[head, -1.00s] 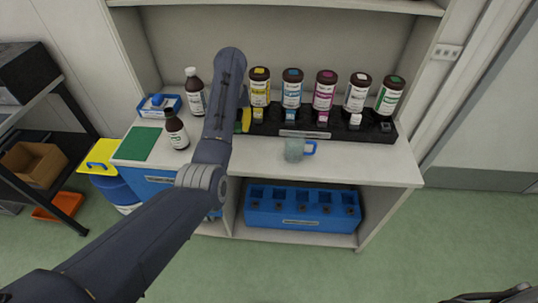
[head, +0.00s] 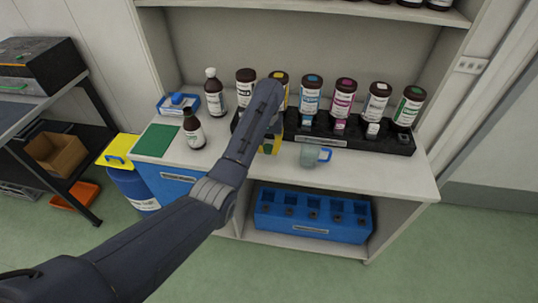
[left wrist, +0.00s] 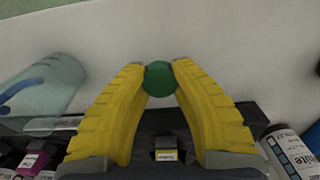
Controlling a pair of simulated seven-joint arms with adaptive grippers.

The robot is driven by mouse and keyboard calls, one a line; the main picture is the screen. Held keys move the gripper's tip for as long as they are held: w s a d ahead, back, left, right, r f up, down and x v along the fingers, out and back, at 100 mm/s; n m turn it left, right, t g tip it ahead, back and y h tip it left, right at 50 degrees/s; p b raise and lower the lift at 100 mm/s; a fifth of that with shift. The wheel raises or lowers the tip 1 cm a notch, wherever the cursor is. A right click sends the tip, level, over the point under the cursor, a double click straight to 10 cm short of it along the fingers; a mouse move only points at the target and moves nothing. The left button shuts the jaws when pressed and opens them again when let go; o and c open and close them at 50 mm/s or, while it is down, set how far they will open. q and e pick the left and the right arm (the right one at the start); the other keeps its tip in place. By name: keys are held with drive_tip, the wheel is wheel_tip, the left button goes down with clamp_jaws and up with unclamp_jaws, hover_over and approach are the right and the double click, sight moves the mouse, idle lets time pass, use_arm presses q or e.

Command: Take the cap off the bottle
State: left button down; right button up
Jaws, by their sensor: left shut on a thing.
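My left gripper (left wrist: 160,80) has yellow fingers, shut on a small round green cap-like piece (left wrist: 161,77) at their tips. In the head view the gripper (head: 271,146) is over the counter just in front of the black rack, left of the mug, partly hidden by my arm. Whether a bottle is under the green piece is hidden. A brown bottle (head: 194,130) with a dark top stands upright on the counter. Another brown bottle (head: 214,95) with a white cap stands behind it. My right gripper is not in view.
The black rack (head: 340,139) holds small containers, with several large labelled bottles behind it. A clear mug (head: 309,155) with a blue handle stands in front. A green mat (head: 154,141) and blue tray (head: 179,110) are at left. A blue crate (head: 312,232) sits below.

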sight(268, 158)
use_arm(q)
drive_tip(key=shift+f, duration=1.9)
drive_tip(key=shift+f, duration=0.15)
drive_tip(key=c, duration=1.2)
unclamp_jaws()
